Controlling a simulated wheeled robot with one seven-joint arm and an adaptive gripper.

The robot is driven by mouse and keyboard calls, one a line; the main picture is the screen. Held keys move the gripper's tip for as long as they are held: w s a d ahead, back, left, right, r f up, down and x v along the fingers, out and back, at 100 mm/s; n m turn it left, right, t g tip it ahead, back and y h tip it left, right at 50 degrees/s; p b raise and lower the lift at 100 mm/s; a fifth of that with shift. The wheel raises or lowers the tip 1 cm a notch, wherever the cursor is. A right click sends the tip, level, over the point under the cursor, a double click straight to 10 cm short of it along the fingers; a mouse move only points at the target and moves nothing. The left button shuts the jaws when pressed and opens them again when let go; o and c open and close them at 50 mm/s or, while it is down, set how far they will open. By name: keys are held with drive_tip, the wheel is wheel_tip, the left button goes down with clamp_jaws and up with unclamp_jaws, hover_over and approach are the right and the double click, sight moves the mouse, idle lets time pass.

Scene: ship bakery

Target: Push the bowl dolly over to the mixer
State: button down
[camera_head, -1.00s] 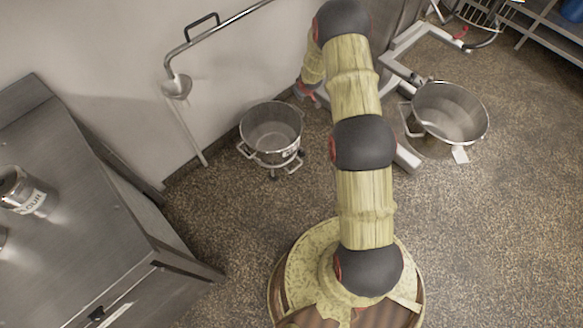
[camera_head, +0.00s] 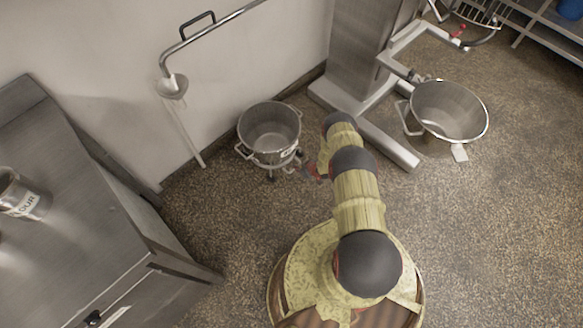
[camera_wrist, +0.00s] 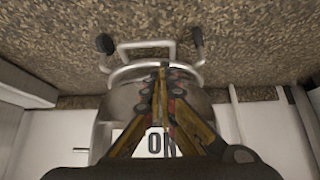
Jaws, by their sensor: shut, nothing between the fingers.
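The bowl dolly (camera_head: 270,158) carries a round steel bowl (camera_head: 268,127) with side handles and stands on the floor near the wall, left of the mixer. The mixer (camera_head: 358,55) is a steel column with floor legs, and another steel bowl (camera_head: 448,112) is at its right. My gripper (camera_head: 313,172) is low, just right of the dolly, its tips shut and empty. In the wrist view the shut fingertips (camera_wrist: 163,75) overlap the dolly's bowl (camera_wrist: 118,98), which has a white label partly hidden by the fingers. I cannot tell whether they touch it.
A mixer floor leg (camera_head: 390,145) extends toward the open floor, right of my arm. A steel counter (camera_head: 75,190) with a flour canister (camera_head: 22,195) stands at the left. A wall rail (camera_head: 225,22) runs behind the dolly. The floor at the right front (camera_head: 500,230) is clear.

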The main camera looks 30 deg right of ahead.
drive_tip(key=b+x, duration=0.5)
drive_tip(key=x, duration=0.5)
drive_tip(key=shift+s, duration=0.2)
